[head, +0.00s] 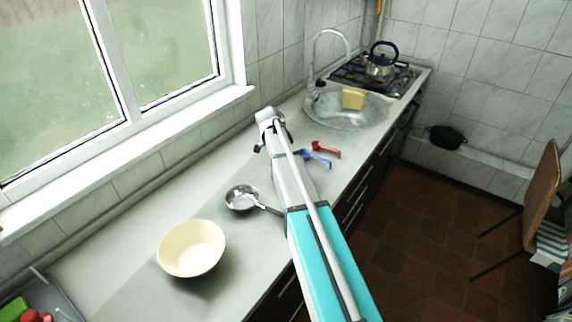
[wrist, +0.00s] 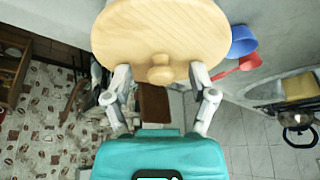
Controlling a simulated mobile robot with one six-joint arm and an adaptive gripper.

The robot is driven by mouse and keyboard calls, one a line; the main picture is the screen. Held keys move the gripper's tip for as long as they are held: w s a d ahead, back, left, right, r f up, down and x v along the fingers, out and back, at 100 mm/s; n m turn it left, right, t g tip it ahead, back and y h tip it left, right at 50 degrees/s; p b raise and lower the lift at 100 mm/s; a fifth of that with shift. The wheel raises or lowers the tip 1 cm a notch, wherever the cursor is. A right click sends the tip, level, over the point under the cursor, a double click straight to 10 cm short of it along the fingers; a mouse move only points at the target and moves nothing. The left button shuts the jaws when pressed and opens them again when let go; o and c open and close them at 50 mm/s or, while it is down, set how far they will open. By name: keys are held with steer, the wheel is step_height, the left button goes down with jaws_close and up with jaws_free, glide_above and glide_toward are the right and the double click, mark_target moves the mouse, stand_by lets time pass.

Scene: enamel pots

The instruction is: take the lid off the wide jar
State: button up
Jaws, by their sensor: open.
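A round pale wooden lid (wrist: 160,30) with a small wooden knob (wrist: 160,74) fills the top middle of the wrist view. My gripper (wrist: 160,82) is open, with one finger on each side of the knob and gaps between. In the head view my gripper (head: 273,140) is over the counter, seen from behind along the arm. The wide jar's body is not visible in either view; the lid hides it in the wrist view, and I cannot make it out in the head view.
A blue scoop (head: 317,159) and a red scoop (head: 326,149) lie right of my gripper. A small pan (head: 241,198) and a cream bowl (head: 191,248) stand nearer. Behind are the sink (head: 350,115) with a yellow sponge (head: 353,98), and a kettle (head: 380,66) on the hob.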

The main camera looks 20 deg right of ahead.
jaws_close()
steer(key=shift+s, duration=0.1)
stand_by(0.3)
steer(key=shift+r, duration=0.15)
step_height(320, 180, up, 2)
steer(key=shift+r+p, duration=0.1)
steer(key=shift+p, duration=1.15)
steer(key=s+a+r+p, duration=0.1)
steer(key=s+r+p, duration=0.9)
steer(key=s, duration=0.3)
steer(key=shift+s+r+p, duration=0.25)
steer(key=shift+s+p, duration=0.05)
steer(key=shift+s, duration=0.1)
